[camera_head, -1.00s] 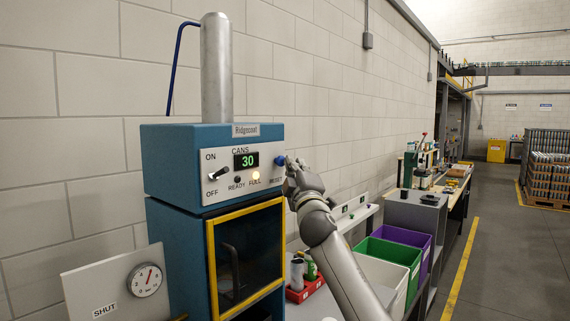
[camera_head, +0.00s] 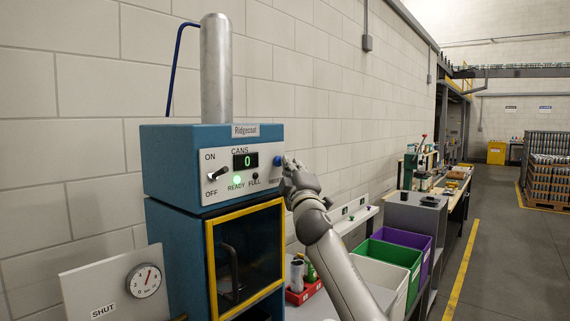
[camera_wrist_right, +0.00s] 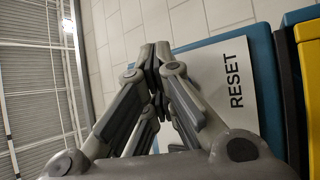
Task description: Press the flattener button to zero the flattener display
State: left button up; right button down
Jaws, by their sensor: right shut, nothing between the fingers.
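The flattener (camera_head: 170,165) is a blue machine labelled Ridgecoat, with a white control panel. Its display (camera_head: 245,161) reads a green 0 under CANS. The READY lamp (camera_head: 237,180) glows green and the FULL lamp (camera_head: 256,176) is dark. The blue reset button (camera_head: 277,161) is at the panel's right end. My right gripper (camera_head: 287,163) is shut and empty, its fingertips right beside the button; contact cannot be made out. In the right wrist view the shut fingers (camera_wrist_right: 155,52) are over the panel near the RESET label (camera_wrist_right: 235,80), and hide the button. My left gripper is out of view.
An ON/OFF switch (camera_head: 217,174) is on the panel's left. Below is a yellow-framed door (camera_head: 245,255). A gauge plate (camera_head: 115,283) marked SHUT stands at lower left. A red tray (camera_head: 304,292) with cans and several coloured bins (camera_head: 390,255) lie right.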

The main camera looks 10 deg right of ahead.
jog(key=shift+s, duration=0.1)
jog(key=shift+s+d+p, duration=0.65)
jog(key=shift+s+p, duration=0.15)
jog(key=shift+s, duration=0.15)
jog(key=s+d+p, duration=0.1)
jog(key=s, duration=0.1)
jog(key=s+d+p, duration=0.1)
jog(key=s+d, duration=0.1)
dwell(0.7)
